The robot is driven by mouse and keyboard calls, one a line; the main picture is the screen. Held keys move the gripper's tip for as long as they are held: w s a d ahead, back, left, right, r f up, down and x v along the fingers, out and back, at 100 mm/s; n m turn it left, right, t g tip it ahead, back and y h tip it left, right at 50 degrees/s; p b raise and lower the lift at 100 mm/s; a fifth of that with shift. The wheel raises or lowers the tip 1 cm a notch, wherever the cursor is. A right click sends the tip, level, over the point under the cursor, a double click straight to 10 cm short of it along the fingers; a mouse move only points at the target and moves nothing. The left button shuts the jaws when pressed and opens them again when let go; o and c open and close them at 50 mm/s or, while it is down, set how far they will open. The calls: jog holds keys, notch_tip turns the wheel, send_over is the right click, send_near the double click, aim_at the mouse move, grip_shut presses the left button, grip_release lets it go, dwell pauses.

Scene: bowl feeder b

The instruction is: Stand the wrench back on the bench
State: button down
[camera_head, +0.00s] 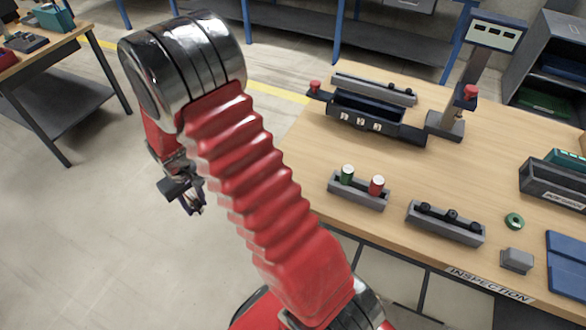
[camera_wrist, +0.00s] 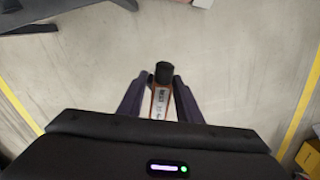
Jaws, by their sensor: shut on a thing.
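My gripper (camera_wrist: 160,97) is shut on a slim orange-brown tool with a pale lettered label and a black round end, which I take to be the wrench (camera_wrist: 160,101). The tool lies between the two dark fingers, its black end out past their tips. In the head view my gripper (camera_head: 192,200) hangs to the left of the wooden bench (camera_head: 450,165), over the floor. The tool cannot be made out clearly there. The bench carries an INSPECTION label on its front edge.
On the bench are a grey block with a green and a red cylinder (camera_head: 358,192), a grey block with black knobs (camera_head: 446,222), a green ring (camera_head: 514,221), a dark feeder fixture (camera_head: 370,110) and a black bin (camera_head: 553,184). Bare wood lies between them. Another table stands far left.

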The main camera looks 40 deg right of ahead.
jog(key=shift+d, duration=0.3)
jog(key=shift+d+r, duration=0.1)
jog(key=shift+d, duration=0.05)
jog(key=s+d+r+m, duration=0.2)
jog(key=d+r+m, duration=0.1)
jog(key=d+r, duration=0.6)
jog(key=s+d+r+m, duration=0.2)
jog(key=d+r+m, duration=0.1)
jog(key=d+r, duration=0.6)
jog(key=s+d+r+m, duration=0.2)
jog(key=s+r+m, duration=0.2)
jog(key=s, duration=0.3)
jog(key=s+d+r+m, duration=0.3)
jog(key=s+r+m, duration=0.1)
jog(key=s, duration=0.4)
jog(key=shift+r, duration=0.15)
jog(key=shift+f, duration=3.15)
